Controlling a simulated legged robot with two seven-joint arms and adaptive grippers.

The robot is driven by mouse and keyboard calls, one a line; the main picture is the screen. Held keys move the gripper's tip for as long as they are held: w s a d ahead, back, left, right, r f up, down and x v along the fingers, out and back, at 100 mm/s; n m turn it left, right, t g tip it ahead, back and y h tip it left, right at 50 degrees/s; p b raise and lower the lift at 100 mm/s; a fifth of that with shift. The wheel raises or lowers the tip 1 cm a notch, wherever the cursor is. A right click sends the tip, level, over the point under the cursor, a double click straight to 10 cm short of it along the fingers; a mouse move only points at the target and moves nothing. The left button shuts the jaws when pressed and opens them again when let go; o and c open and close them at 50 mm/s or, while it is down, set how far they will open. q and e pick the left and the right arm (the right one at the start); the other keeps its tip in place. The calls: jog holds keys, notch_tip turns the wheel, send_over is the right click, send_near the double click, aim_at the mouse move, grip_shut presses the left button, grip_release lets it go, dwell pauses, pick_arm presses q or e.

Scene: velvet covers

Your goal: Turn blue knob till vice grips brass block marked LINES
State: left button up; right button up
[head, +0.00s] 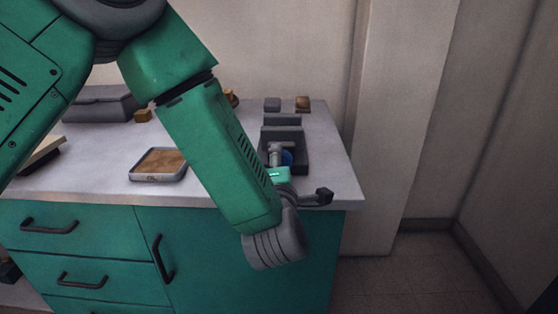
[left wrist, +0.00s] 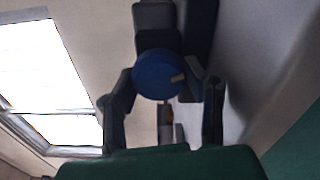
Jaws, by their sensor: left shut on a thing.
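The blue knob (left wrist: 157,75) sits between the two fingertips of my left gripper (left wrist: 163,78) in the left wrist view, with a small tan mark near its right edge. My left gripper is shut on the knob. In the head view a sliver of the blue knob (head: 288,157) shows beside my left gripper (head: 278,157). The dark grey vice (head: 284,122) stands at the right end of the counter, its near part partly hidden by my gripper and wrist. I cannot make out a brass block in its jaws or any LINES lettering. My right gripper is not in view.
A grey-rimmed tray (head: 158,179) with a brown inside lies left of my forearm on the pale counter (head: 110,180). A grey case (head: 101,103) and a small tan block (head: 143,116) stand behind. A grey block (head: 272,104) and a brown-topped block (head: 302,103) stand behind the vice.

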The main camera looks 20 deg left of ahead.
pick_arm(q)
jog(key=shift+s+d+f, duration=0.1)
jog(key=shift+f, duration=0.15)
jog(key=o, duration=1.2)
jog(key=v, duration=1.2)
jog(key=shift+r, duration=0.2)
jog(key=shift+f, duration=0.1)
